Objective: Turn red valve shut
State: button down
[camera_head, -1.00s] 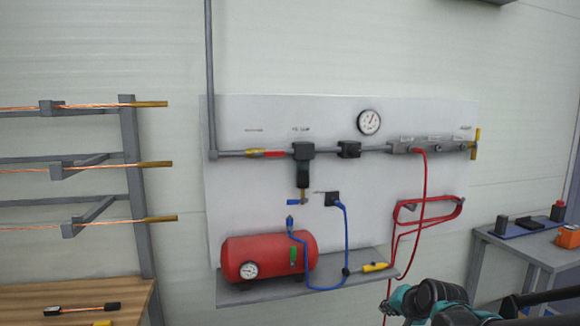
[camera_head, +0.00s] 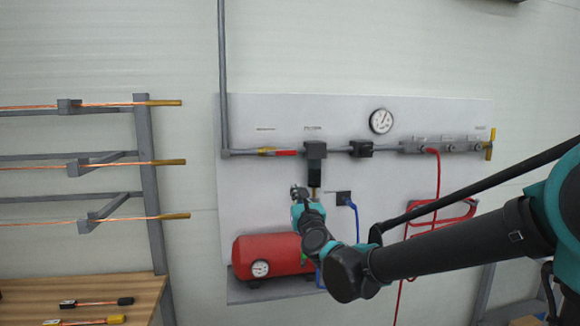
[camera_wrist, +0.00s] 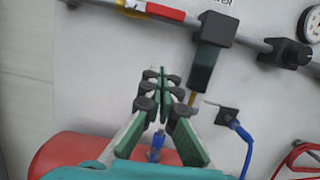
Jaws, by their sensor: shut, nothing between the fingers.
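The red valve handle (camera_head: 285,152) lies along the grey horizontal pipe on the left of the white wall panel, beside a yellow section. In the wrist view the red handle (camera_wrist: 165,12) is at the top edge, also in line with the pipe. My gripper (camera_head: 298,190) is in front of the panel, below the valve and apart from it. In the wrist view my gripper (camera_wrist: 161,72) has its green fingers together with nothing between them, pointing up toward the pipe. My arm hides part of the panel's lower middle.
A black filter (camera_head: 315,160) hangs from the pipe just right of the valve. A red tank (camera_head: 258,252) stands on the shelf below. A blue hose (camera_head: 356,220) and red hose (camera_head: 438,185) hang to the right. Copper rods on a rack (camera_head: 150,190) are left.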

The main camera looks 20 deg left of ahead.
aim_at(281, 153)
jog(key=w+a+r, duration=0.5)
jog(key=w+r, duration=0.1)
jog(key=w, duration=0.2)
jog(key=shift+a+r, duration=0.15)
jog(key=shift+r, duration=0.2)
